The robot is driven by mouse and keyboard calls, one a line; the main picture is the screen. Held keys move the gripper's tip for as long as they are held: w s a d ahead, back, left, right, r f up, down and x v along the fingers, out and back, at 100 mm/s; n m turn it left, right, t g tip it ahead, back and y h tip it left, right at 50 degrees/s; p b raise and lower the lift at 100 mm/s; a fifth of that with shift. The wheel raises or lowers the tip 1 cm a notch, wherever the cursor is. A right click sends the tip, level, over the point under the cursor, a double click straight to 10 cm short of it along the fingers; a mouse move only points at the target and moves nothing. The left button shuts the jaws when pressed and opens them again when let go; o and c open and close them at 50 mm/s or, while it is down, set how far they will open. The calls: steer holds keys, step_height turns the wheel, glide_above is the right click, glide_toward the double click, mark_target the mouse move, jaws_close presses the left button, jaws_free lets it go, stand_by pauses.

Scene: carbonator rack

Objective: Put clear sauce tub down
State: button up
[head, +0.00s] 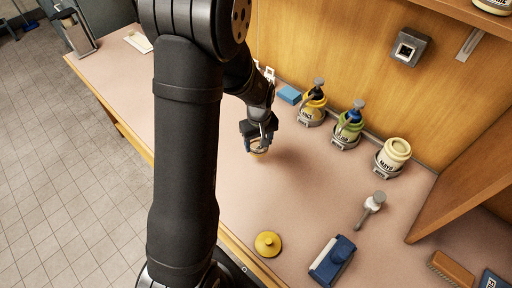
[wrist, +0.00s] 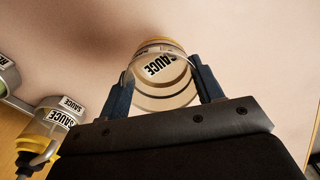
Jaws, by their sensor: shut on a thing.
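My gripper (head: 260,144) is low over the pink counter, left of the bottle row. In the wrist view my gripper (wrist: 165,82) is shut on the clear sauce tub (wrist: 165,68), one finger on each side. The tub is see-through with a white SAUCE label and a yellow end pointing away from the gripper. In the head view only a little of the tub (head: 257,154) shows below the fingers. I cannot tell whether its lower end touches the counter.
Bottles in ring holders stand along the back: yellow (head: 313,105), green (head: 349,123) and a mayo jar (head: 393,156). A blue block (head: 289,94) lies behind my gripper. A yellow lid (head: 268,244) and a blue tool (head: 332,261) lie in front. The counter (head: 300,190) between is clear.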

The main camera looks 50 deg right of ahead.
steer(key=shift+w+f, duration=0.45)
steer(key=shift+w, duration=0.3)
steer(key=shift+f, duration=2)
steer(key=shift+f, duration=0.15)
steer(key=o, duration=1)
steer(key=shift+c, duration=0.2)
step_height(320, 180, up, 11)
steer(key=shift+o, duration=0.5)
steer(key=shift+r, duration=0.7)
